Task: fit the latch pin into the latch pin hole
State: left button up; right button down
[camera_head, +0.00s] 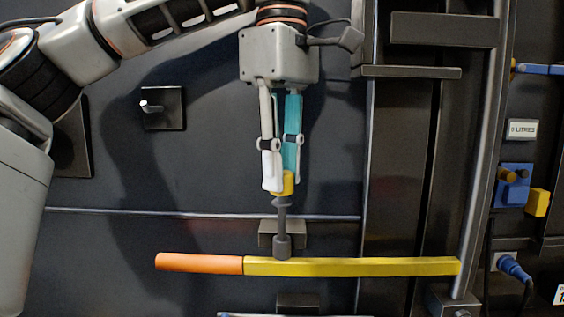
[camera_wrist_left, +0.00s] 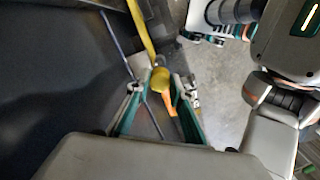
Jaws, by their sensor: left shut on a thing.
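The latch pin (camera_head: 282,218) has a yellow knob and a dark shaft and hangs upright. My left gripper (camera_head: 278,187) points down and is shut on the yellow knob; the knob also shows in the left wrist view (camera_wrist_left: 159,80) between the fingertips. The pin's thick dark lower end is just above or at the upper edge of the yellow bar (camera_head: 350,267), in front of a small dark bracket (camera_head: 267,234). The bar lies nearly level and has an orange grip (camera_head: 200,263) at its left end. The latch pin hole cannot be made out.
A dark panel stands behind, with a small hook plate (camera_head: 163,108) on the left. A vertical metal frame (camera_head: 475,150) stands right of the gripper. Blue and yellow fittings (camera_head: 515,186) are at the far right. Open floor (camera_wrist_left: 215,85) shows in the left wrist view.

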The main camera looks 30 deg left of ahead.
aim_at(282, 202)
pick_arm(q)
jog(key=shift+f+b, duration=0.75)
jog(key=shift+f, duration=1.9)
dwell(0.5)
jog(key=o, duration=1.2)
jog(key=shift+c, duration=0.2)
jog(key=shift+r, duration=0.1)
jog(key=shift+c, duration=0.4)
notch_tip(282, 202, up, 3)
jog(key=p, duration=0.2)
jog(key=shift+p, duration=0.4)
jog(key=shift+r, duration=1.95)
